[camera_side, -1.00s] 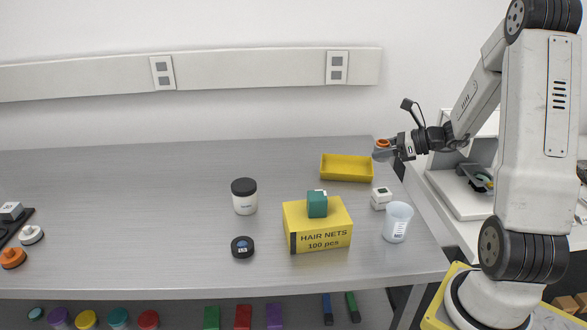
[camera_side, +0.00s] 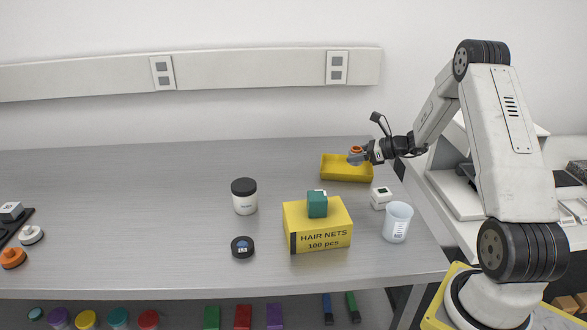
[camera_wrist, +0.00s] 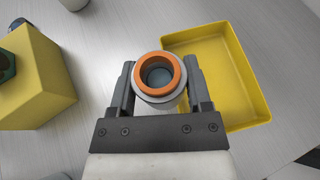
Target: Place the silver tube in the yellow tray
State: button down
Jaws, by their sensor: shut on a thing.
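My gripper (camera_side: 364,156) is shut on the silver tube (camera_side: 355,155), which has an orange ring at its top. In the wrist view the tube (camera_wrist: 159,100) sits between the two fingers of my gripper (camera_wrist: 160,92), with the orange ring facing the camera. The yellow tray (camera_side: 336,174) lies on the table near the back right. In the side view the tube appears over the tray's right part. In the wrist view the tray (camera_wrist: 257,110) is to the right of the tube and looks empty where it shows. Its left part is hidden by the gripper.
A yellow hair nets box (camera_side: 318,240) with a green block (camera_side: 317,204) on top stands in front of the tray. A dark-lidded jar (camera_side: 244,197) is further left. The table's back left is clear.

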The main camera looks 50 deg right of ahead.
jog(key=shift+w+d+f, duration=0.2)
jog(key=shift+w+f, duration=0.2)
jog(key=shift+f, duration=0.1)
jog(key=shift+w+d+f, duration=0.15)
jog(key=shift+w+f, duration=0.1)
jog(key=shift+f, duration=1.6)
jog(key=shift+f, duration=0.15)
grip_release()
